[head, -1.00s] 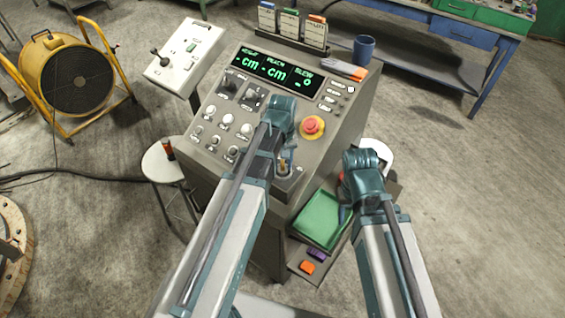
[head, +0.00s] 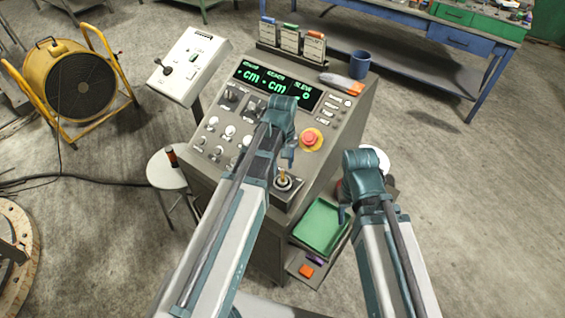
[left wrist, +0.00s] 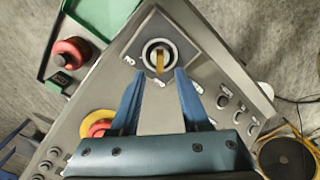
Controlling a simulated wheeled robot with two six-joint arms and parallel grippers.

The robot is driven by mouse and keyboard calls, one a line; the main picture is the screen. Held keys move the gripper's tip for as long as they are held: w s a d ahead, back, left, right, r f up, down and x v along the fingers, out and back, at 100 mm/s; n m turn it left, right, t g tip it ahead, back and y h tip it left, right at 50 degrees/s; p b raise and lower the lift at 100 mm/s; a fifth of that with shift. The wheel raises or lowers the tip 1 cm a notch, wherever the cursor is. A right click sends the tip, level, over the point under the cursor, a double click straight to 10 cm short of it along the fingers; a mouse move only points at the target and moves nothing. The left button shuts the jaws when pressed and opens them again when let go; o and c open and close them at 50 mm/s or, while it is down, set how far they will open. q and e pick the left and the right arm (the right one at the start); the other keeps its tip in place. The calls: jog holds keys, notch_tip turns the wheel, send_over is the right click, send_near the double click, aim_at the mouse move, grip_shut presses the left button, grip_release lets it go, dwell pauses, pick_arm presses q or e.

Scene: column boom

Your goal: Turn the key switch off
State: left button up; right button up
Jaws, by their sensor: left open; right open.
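The key switch (head: 284,181) sits on a square plate low on the grey console, with a gold key standing in a round collar. In the left wrist view its key (left wrist: 160,61) points roughly up and down the picture, with small labels around it that I cannot read. My left gripper (head: 291,157) is above the console, just beyond the key switch. In the left wrist view its open fingers (left wrist: 158,73) point at the key, one on each side of its line, apart from it and empty. My right gripper (head: 345,212) hangs beside the console's right side, open and empty.
A red emergency button (head: 311,139) on a yellow base sits near my left gripper. A green tray (head: 321,251) is low at the console's right front. A blue mug (head: 361,64) stands at the console's top edge. A stool (head: 165,168) stands left of it.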

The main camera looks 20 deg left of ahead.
aim_at(283, 175)
pick_arm(q)
notch_tip(283, 175, up, 8)
jog(key=p, duration=0.6)
jog(key=shift+p, duration=0.3)
jog(key=shift+f, duration=0.15)
jog(key=s+d+f+m+y+b, duration=0.1)
jog(key=s+d+f+m+b, duration=0.8)
jog(key=s+d+f+b, duration=0.2)
notch_tip(283, 175, down, 3)
jog(key=s+b, duration=0.2)
jog(key=b, duration=0.1)
jog(key=shift+s+f, duration=0.15)
jog(key=shift+s, duration=0.05)
jog(key=shift+a, duration=0.1)
